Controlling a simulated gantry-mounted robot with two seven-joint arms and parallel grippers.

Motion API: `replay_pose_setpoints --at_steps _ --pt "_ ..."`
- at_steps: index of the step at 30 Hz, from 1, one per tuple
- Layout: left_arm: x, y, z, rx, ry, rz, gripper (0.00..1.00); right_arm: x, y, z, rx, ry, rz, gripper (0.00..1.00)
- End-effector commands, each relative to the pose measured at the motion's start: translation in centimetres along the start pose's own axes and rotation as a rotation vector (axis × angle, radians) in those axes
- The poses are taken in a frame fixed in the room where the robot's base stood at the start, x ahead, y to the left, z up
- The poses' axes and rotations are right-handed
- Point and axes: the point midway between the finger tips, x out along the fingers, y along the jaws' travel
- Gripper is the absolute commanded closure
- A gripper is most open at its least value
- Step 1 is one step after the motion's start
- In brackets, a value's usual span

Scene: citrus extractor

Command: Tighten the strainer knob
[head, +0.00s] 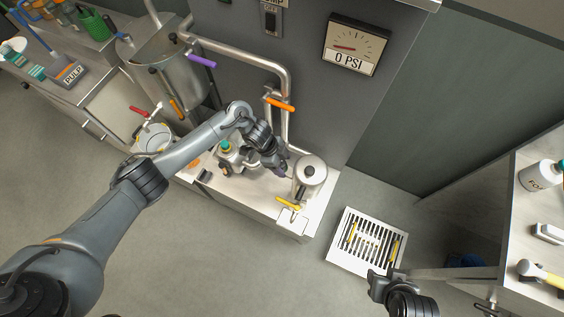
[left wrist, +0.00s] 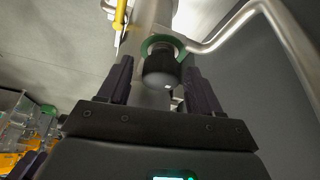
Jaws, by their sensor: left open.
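A black strainer knob (left wrist: 160,68) with a green ring behind it shows in the left wrist view, on the side of a metal body. The metal strainer canister (head: 311,172) stands upright on the low ledge in the head view. My left gripper (head: 284,172) is right beside the canister's left side and hides the knob there. In the left wrist view my left gripper's fingers are open, one on each side of the knob; I cannot tell whether they touch it. My right gripper (head: 379,277) is low at the right in the head view, away from the canister; its opening is unclear.
A yellow-handled valve (head: 288,203) sits just in front of the canister. Pipes with an orange handle (head: 281,104) rise behind my left gripper. A gauge (head: 355,47) marked 0 PSI hangs above. A floor grate (head: 350,262) lies at the right.

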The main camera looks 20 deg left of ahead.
Motion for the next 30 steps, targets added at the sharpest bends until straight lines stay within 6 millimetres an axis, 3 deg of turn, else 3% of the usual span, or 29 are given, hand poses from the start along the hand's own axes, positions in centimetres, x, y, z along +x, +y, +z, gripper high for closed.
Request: replay_pose_setpoints --at_steps 8,21,30 --pt "-1.3 0.0 0.0 0.000 0.000 -0.001 0.36 -0.3 0.0 -0.1 -0.001 0.000 0.001 0.54" --pt "-8.5 -0.1 0.0 0.002 0.000 -0.002 0.36 -1.6 0.2 -0.5 -0.004 -0.001 0.004 0.54" --pt "-10.7 0.0 0.0 0.001 0.000 0.000 0.36 -1.8 0.2 -0.6 -0.004 -0.001 0.003 0.54"
